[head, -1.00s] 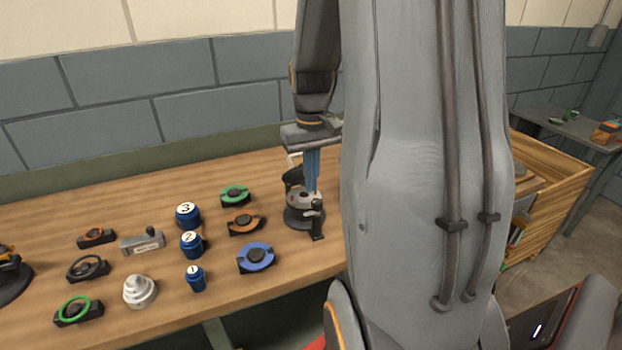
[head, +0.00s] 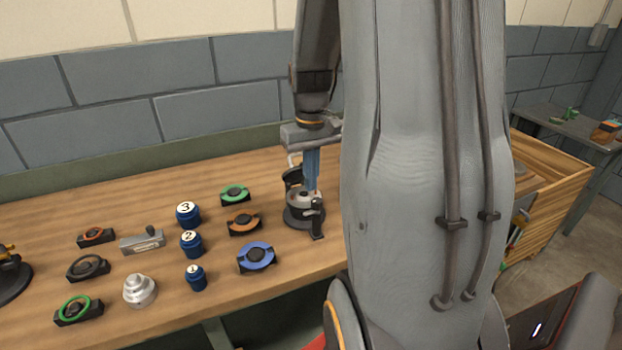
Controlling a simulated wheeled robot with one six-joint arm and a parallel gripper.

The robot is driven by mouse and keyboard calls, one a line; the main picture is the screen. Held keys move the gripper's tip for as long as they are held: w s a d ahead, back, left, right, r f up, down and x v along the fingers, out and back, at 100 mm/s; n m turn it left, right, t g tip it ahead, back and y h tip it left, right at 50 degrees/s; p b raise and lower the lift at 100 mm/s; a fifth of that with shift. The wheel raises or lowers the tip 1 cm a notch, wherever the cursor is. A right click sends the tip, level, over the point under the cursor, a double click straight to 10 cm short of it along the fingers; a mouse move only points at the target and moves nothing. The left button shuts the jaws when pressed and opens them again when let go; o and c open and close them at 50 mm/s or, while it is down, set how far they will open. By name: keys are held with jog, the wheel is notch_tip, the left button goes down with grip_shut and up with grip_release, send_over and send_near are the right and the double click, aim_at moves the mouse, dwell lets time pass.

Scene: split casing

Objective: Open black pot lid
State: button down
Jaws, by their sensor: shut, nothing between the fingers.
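The black pot (head: 298,216) stands on the wooden table, just left of my arm. It has a black handle or latch (head: 317,220) at its front right and a grey top. A dark raised part, which may be its lid (head: 292,178), shows behind the top. My gripper (head: 311,188) points down with its blue fingers shut and empty. The fingertips are at the top of the pot; I cannot tell whether they touch it. My arm hides the area right of the pot.
Left of the pot on the table (head: 190,320) are a green-ringed part (head: 235,194), an orange one (head: 244,222), a blue one (head: 257,257), and blue numbered jars (head: 188,214). A stepped silver piece (head: 140,290) stands near the front edge. A wooden crate (head: 560,190) is at the right.

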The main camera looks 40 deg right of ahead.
jog(key=shift+w, duration=0.15)
dwell(0.5)
jog(key=shift+w+d, duration=0.35)
jog(key=shift+w, duration=0.9)
jog(key=shift+w+d, duration=0.3)
jog(key=shift+w, duration=1)
jog(key=shift+w+d, duration=0.35)
jog(key=shift+w, duration=0.9)
jog(key=s+r+p, duration=0.1)
jog(key=r+p, duration=0.1)
jog(key=s+r+p, duration=0.1)
jog(key=r+p, duration=0.1)
jog(key=s+r+p, duration=0.1)
jog(key=r+p, duration=0.1)
jog(key=shift+a+r, duration=0.1)
jog(key=shift+a, duration=0.3)
jog(key=s+a+f+n+b, duration=0.1)
jog(key=s+a+f+b, duration=0.1)
jog(key=a, duration=0.5)
jog(key=s+a+f+n+t+b, duration=0.1)
jog(key=s+a+f+b, duration=0.1)
jog(key=s+a+f, duration=0.2)
jog(key=s+a+f+b, duration=0.3)
jog(key=s+a, duration=0.2)
jog(key=a, duration=0.6)
jog(key=shift+n, duration=0.4)
